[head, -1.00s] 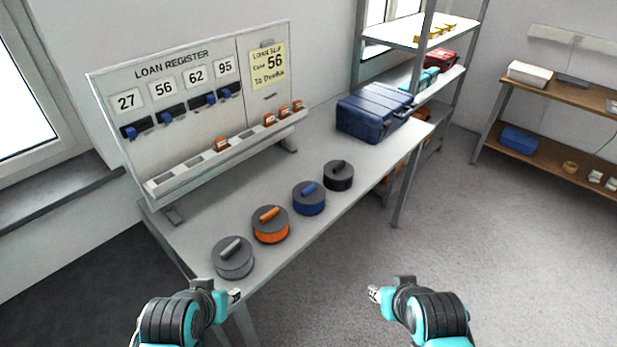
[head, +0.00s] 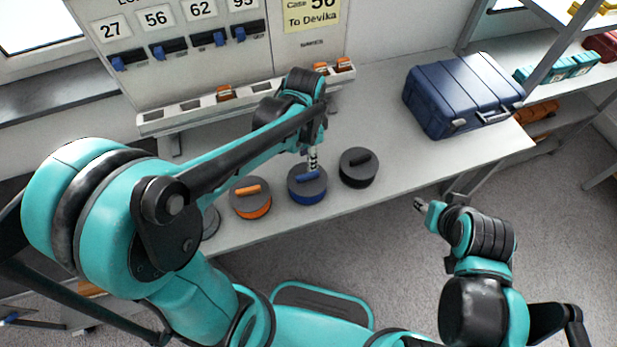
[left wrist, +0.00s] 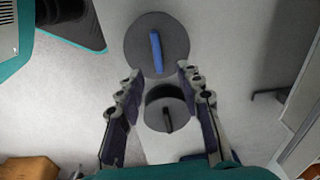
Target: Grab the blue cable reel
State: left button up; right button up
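The blue cable reel (head: 308,196) stands on the table in a row of reels, with a grey top and a blue handle. My left gripper (head: 313,165) points down just above it. In the left wrist view, the left gripper (left wrist: 158,74) is open, with its fingers apart and nothing between the tips. There the reel's blue handle (left wrist: 156,50) lies just beyond the fingertips. I cannot tell whether a finger touches it. My right gripper (head: 422,205) hangs off the table's front edge at the right; its fingers are too small to judge.
An orange reel (head: 251,205) stands left of the blue one and a black reel (head: 359,172) right of it. A grey reel (head: 210,221) is partly hidden by my arm. A blue case (head: 460,95) stands at the right. The loan register board (head: 200,75) rises behind.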

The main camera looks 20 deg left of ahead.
aim_at(307, 174)
pick_arm(q)
jog(key=shift+w+d+f+m, duration=0.2)
jog(key=shift+w+f+m, duration=0.05)
jog(key=shift+w+m, duration=0.05)
jog(key=shift+f+g, duration=0.3)
notch_tip(307, 174, down, 2)
jog(key=shift+s+b, duration=0.15)
jog(key=shift+b, duration=0.25)
jog(key=shift+f, duration=0.4)
jog(key=f+b, duration=0.1)
jog(key=f, duration=0.2)
jog(key=f+b, duration=0.1)
jog(key=f, duration=0.1)
jog(key=shift+s+a+b, duration=0.15)
jog(key=shift+a+b, duration=0.1)
jog(key=shift+b, duration=0.1)
jog(key=shift+r, duration=0.15)
grip_shut()
